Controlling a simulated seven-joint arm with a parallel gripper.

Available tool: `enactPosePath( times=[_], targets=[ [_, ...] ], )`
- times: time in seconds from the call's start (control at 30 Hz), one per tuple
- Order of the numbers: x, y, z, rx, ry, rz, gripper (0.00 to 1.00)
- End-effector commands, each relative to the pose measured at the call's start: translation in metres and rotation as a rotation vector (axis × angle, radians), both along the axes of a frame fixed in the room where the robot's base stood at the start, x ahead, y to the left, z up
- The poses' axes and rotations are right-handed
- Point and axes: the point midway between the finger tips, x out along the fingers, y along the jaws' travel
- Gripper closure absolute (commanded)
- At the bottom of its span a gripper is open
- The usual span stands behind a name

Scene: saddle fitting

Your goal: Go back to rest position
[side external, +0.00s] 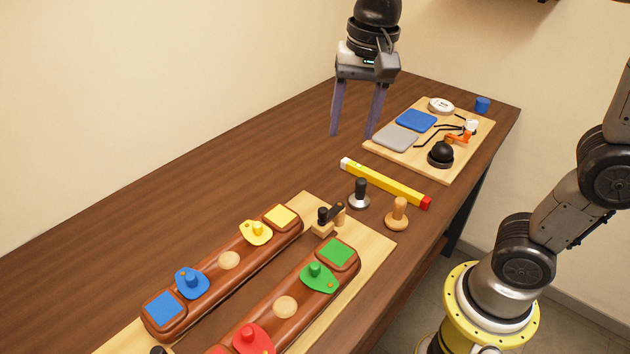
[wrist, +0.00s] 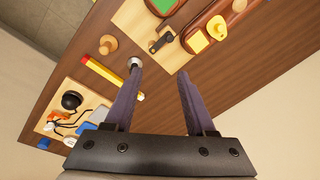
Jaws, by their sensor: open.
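My gripper (side external: 353,135) hangs above the dark wooden table (side external: 200,185) in the side external view, fingers pointing down. It is open and empty, with a wide gap between its two purple fingers. In the wrist view my gripper (wrist: 160,73) has only the tabletop between its fingers. The fingertips are clear of the table and touch nothing that I can see. In the wrist view the left finger partly covers the area near the black-and-silver knob (wrist: 134,63).
A board with two brown saddles (side external: 225,262) carrying coloured pieces lies at the front. A yellow bar with a red end (side external: 385,183), a black-and-silver knob (side external: 359,195) and a wooden knob (side external: 397,214) stand mid-table. A parts board (side external: 455,170) lies behind. The table's left side is clear.

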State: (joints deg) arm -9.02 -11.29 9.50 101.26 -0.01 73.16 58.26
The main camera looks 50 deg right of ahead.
Motion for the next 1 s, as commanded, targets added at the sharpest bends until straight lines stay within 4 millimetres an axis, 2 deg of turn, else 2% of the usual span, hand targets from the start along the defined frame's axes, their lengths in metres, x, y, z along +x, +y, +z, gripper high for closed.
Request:
enactPosePath(
  times=[0.03, 0.17, 0.27, 0.4, 0.5, 0.6, 0.73, 1.0],
  targets=[
    [-0.019, -0.01, 0.008, 0.003, -0.044, 0.004, 0.44],
    [-0.063, -0.029, 0.009, -0.019, -0.148, 0.101, 0.44],
    [-0.096, -0.039, -0.001, -0.06, -0.231, 0.225, 0.44],
    [-0.131, -0.047, -0.029, -0.153, -0.321, 0.454, 0.44],
    [-0.142, -0.048, -0.048, -0.213, -0.342, 0.614, 0.44],
    [-0.142, -0.048, -0.059, -0.248, -0.338, 0.733, 0.44],
    [-0.138, -0.048, -0.057, -0.278, -0.353, 0.807, 0.44],
    [-0.138, -0.048, -0.057, -0.282, -0.351, 0.821, 0.44]
  ],
)
